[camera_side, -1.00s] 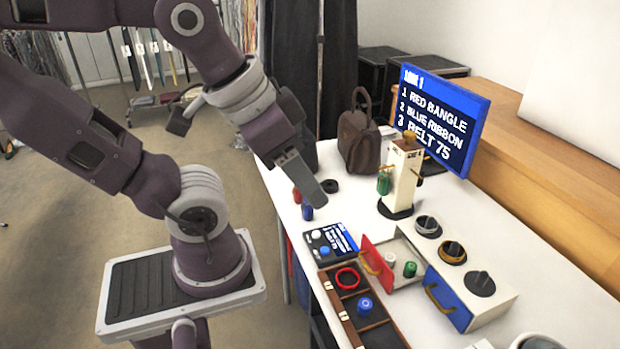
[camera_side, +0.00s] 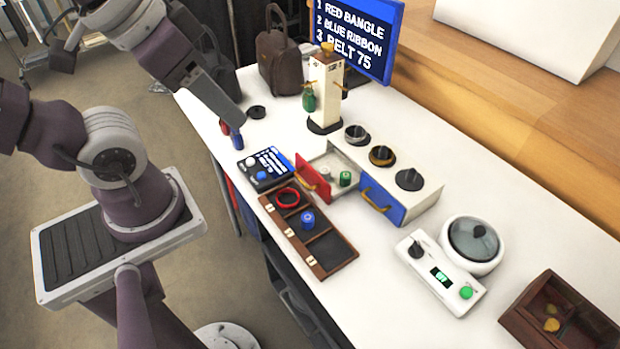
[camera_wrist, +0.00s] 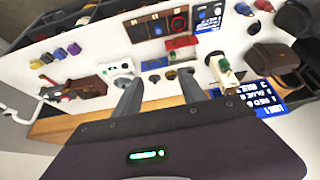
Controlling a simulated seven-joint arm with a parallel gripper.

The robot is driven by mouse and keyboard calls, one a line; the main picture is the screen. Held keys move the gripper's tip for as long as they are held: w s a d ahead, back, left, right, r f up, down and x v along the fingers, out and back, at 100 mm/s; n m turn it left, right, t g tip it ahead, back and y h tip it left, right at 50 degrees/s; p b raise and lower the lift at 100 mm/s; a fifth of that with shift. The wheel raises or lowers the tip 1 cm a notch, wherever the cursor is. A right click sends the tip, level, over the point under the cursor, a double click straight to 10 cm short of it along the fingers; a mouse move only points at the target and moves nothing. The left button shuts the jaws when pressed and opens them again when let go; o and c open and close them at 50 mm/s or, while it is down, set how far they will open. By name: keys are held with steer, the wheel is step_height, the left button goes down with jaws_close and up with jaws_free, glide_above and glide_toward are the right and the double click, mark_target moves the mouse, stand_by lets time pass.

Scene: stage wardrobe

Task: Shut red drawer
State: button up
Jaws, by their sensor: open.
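The red drawer (camera_side: 313,177) stands pulled out from the white cabinet (camera_side: 427,194). Its red front has a yellow handle, and a green spool (camera_side: 345,178) and a small pale item lie inside. It also shows in the wrist view (camera_wrist: 181,42). A blue drawer front (camera_side: 382,199) with a yellow handle is beside it. My gripper (camera_side: 238,122) is above the table's left part, behind and left of the red drawer and apart from it. In the wrist view my gripper (camera_wrist: 160,92) has its two fingers spread with nothing between them.
A brown tray (camera_side: 334,266) with a red bangle (camera_side: 288,197) and blue spool (camera_side: 307,220) lies in front of the drawers. A cream post (camera_side: 325,92) stands behind. A white scale (camera_side: 441,273) is at right.

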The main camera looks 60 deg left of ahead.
steer(key=shift+w+a+f, duration=0.1)
steer(key=shift+w+a, duration=0.1)
steer(key=c, duration=0.3)
steer(key=w+a+f+y, duration=0.1)
steer(key=w+a, duration=0.1)
steer(key=w+a+f+m+y, duration=0.1)
steer(key=w+a, duration=0.1)
steer(key=a, duration=0.1)
steer(key=w+a+m+y, duration=0.1)
steer(key=w+a, duration=0.1)
steer(key=a, duration=0.1)
steer(key=shift+w+a+f, duration=0.2)
steer(key=shift+f, duration=0.2)
jaws_close()
steer(key=w+a+f+m, duration=0.5)
steer(key=a+f+m, duration=0.4)
steer(key=a+f, duration=0.3)
steer(key=s+d+f+m+h, duration=0.4)
steer(key=d+f+m+h, duration=0.25)
steer(key=f, duration=0.35)
steer(key=shift+n+h, duration=0.25)
steer(key=shift+n, duration=0.1)
steer(key=x, duration=1)
steer(key=shift+d, duration=0.35)
steer(key=w, duration=0.2)
steer(key=shift+w+a+f, duration=0.1)
steer(key=shift+w+f, duration=0.1)
steer(key=shift+w, duration=0.1)
steer(key=shift+w+f, duration=0.1)
steer(key=shift+w, duration=0.4)
